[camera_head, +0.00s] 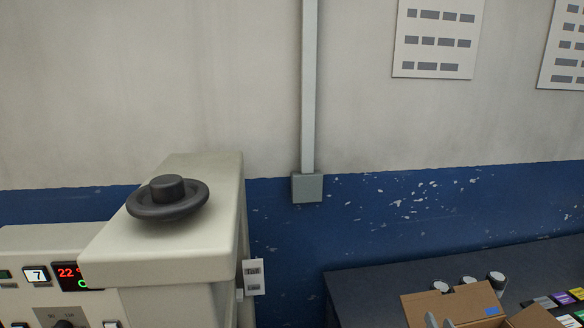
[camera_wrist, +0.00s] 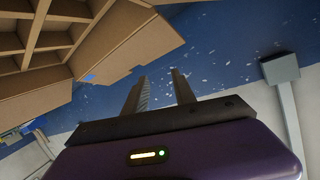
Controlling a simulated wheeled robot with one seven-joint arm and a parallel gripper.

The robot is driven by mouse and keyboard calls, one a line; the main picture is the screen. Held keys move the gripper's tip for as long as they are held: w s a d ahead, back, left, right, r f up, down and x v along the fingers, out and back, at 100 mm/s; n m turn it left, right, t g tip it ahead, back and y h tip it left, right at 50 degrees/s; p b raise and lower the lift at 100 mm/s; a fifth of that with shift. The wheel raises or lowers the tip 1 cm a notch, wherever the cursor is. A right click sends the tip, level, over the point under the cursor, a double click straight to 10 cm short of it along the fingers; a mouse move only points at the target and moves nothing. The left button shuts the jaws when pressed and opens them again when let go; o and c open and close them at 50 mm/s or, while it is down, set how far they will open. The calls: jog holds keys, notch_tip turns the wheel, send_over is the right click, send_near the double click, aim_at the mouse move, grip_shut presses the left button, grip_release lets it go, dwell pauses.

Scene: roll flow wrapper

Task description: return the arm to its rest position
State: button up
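My gripper (camera_wrist: 160,78) shows in the wrist view, its two grey fingers standing apart with blue wall visible between them. It is open and holds nothing. The wrist view is tilted and looks toward the blue and white wall. My arm cannot be made out clearly in the head view, so its overall pose is hidden.
A divided cardboard box (camera_wrist: 85,40) is close by at the upper left of the wrist view. In the head view a cardboard box (camera_head: 455,305) stands on a dark table (camera_head: 375,285). A cream machine (camera_head: 150,245) with a black handwheel (camera_head: 168,198) stands left.

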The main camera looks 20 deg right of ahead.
jog(key=s+a+n+t, duration=0.1)
jog(key=s+a, duration=0.1)
jog(key=a, duration=0.2)
jog(key=s+a+r+n+t, duration=0.1)
jog(key=s+a, duration=0.2)
jog(key=a, duration=0.2)
jog(key=s+a+n+t+y, duration=0.1)
jog(key=s+a, duration=0.2)
jog(key=a, duration=0.1)
jog(key=shift+s+a+r+n+b, duration=0.1)
jog(key=shift+a+r+n+b, duration=0.1)
jog(key=shift+a+n+b, duration=0.15)
jog(key=s+a+n+y, duration=0.3)
jog(key=s+a, duration=0.5)
jog(key=s, duration=0.3)
jog(key=s+a+r+n+y+b, duration=0.1)
jog(key=s+a+n+y, duration=0.2)
jog(key=s+a, duration=0.5)
jog(key=s+y, duration=0.1)
jog(key=s, duration=0.2)
jog(key=shift+a+r+g, duration=0.2)
jog(key=shift+a+g, duration=0.1)
jog(key=shift+a, duration=0.1)
